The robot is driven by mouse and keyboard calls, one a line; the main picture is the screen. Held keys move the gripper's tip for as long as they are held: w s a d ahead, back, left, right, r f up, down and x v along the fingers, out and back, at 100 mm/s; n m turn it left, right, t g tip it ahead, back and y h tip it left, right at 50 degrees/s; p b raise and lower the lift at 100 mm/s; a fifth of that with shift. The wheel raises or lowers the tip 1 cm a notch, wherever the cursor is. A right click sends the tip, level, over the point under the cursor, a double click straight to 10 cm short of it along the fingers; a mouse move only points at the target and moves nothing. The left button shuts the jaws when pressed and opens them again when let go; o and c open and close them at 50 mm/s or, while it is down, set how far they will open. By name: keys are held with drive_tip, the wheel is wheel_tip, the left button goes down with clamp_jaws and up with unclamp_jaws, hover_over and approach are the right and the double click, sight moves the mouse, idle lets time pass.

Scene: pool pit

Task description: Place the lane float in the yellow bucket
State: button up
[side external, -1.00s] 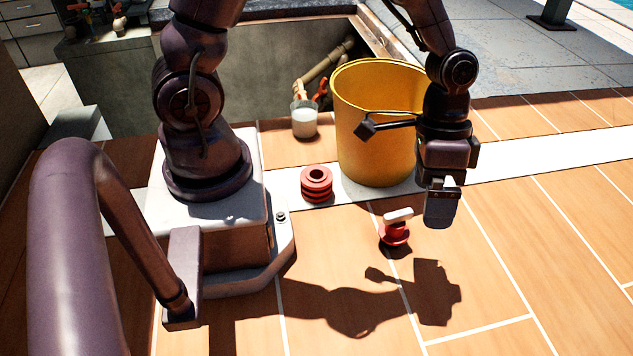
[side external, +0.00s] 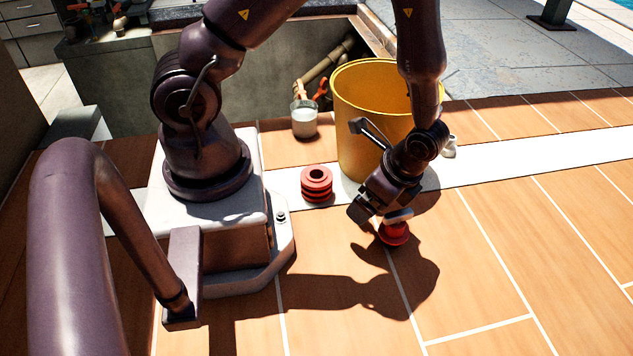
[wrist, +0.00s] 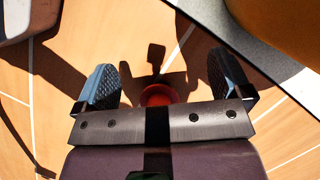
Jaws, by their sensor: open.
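A red ribbed ring with a central hole (side external: 317,184), which looks like the lane float, stands on the white strip left of the yellow bucket (side external: 352,130). The bucket is upright, partly hidden by my arm, and shows at the upper right in the wrist view (wrist: 290,25). In the wrist view a red piece (wrist: 158,95) shows between the spread fingers (wrist: 164,82), partly hidden by the gripper body. I cannot tell whether they touch it.
A clear cup of white stuff (side external: 304,119) stands behind the ring, by the edge of an open pit (side external: 245,85) with pipes. A small white object (side external: 450,147) is right of the bucket. The tiled deck (side external: 540,240) is free at the right and front.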

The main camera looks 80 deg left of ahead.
sight(316, 181)
drive_tip(key=s+a, duration=0.3)
drive_tip(key=a, duration=0.1)
drive_tip(key=s+a, duration=0.4)
drive_tip(key=shift+s+a, duration=0.2)
drive_tip(key=shift+a, duration=0.1)
drive_tip(key=shift+x, duration=2.5)
drive_tip(key=c, duration=1.1)
drive_tip(key=shift+r, duration=0.15)
